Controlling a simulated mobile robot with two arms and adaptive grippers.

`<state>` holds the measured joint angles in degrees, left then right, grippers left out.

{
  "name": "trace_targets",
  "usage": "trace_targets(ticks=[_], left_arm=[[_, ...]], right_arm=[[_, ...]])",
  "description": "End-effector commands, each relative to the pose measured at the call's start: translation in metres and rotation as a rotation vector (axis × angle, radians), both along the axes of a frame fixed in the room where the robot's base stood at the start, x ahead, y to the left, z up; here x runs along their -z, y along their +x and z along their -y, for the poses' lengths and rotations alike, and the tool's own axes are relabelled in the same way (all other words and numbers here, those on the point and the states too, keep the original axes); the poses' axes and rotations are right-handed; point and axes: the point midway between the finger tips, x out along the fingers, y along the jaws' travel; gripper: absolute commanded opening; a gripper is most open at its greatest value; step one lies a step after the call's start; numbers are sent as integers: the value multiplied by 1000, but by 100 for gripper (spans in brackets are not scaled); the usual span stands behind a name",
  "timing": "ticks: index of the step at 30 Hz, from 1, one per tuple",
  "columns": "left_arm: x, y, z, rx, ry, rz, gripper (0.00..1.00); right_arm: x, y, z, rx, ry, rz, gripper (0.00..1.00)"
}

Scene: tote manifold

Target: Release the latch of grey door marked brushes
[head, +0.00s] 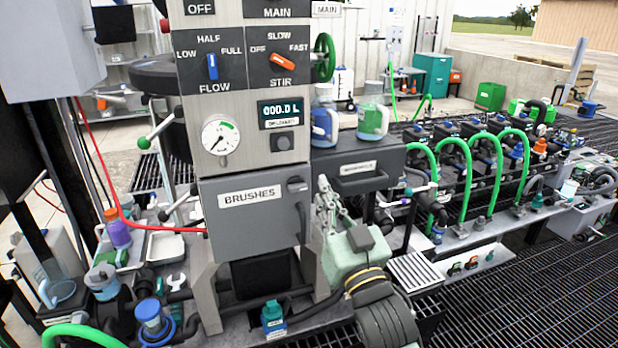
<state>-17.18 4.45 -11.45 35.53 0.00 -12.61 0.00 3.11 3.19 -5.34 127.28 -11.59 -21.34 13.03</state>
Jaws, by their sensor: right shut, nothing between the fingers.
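The grey door marked BRUSHES (252,228) is on the front of the control panel, below the gauge and display. It looks closed. Its dark latch (296,186) is at the door's upper right corner. My right gripper (323,184) is just right of the latch, pointing up, with its fingers shut and empty. A small gap shows between the fingertips and the latch in the picture; I cannot tell the depth. My left gripper is not in view.
A dark drawer (370,165) sticks out to the right of the door, with jugs (372,120) on top. Green hoses (462,165) stand farther right. A teal bottle (273,318) stands below the door. Bottles and a white tray (163,248) are at left.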

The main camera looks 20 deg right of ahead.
Motion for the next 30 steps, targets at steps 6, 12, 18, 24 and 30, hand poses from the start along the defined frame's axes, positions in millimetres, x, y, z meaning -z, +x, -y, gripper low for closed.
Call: trace_targets(ticks=[6,12,18,24,30], left_arm=[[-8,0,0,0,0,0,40],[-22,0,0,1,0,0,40],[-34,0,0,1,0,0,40],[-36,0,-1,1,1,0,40],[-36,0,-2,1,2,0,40]], right_arm=[[-10,20,-1,0,-1,2,0],[-25,59,-2,0,-1,0,0],[-38,98,-4,0,-1,0,0],[-2,95,-4,0,1,-3,0],[8,94,-3,0,1,-2,0]])
